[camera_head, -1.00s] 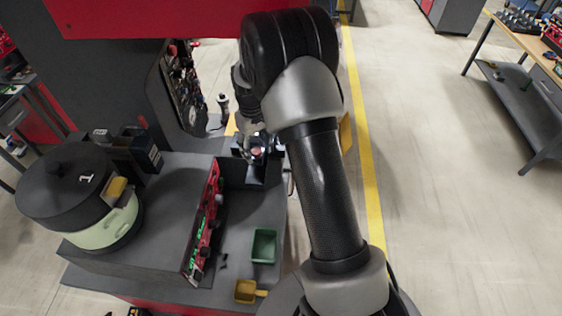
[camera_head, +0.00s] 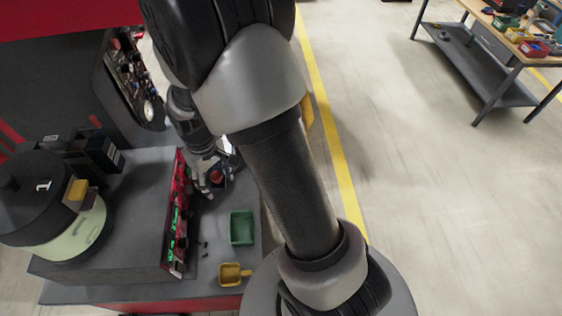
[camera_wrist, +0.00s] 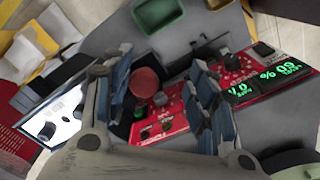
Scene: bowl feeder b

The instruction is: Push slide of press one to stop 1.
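My gripper (camera_head: 207,168) is low over the bench, just right of the red control panel (camera_head: 178,215). A red round knob (camera_head: 216,177) is close to its fingers. In the wrist view my gripper (camera_wrist: 162,68) has its two blue-grey fingers wide apart. The red knob (camera_wrist: 145,82) shows between them, nearer the left finger; I cannot tell whether they touch. Part of the red panel (camera_wrist: 172,112) also shows between the fingers. I cannot pick out the slide of press one or stop 1; my arm and fingers hide part of this area.
A bowl feeder (camera_head: 55,235) marked 1 stands at the left, with a black box (camera_head: 95,152) behind it. The floor to the right is clear up to a workbench (camera_head: 480,45).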

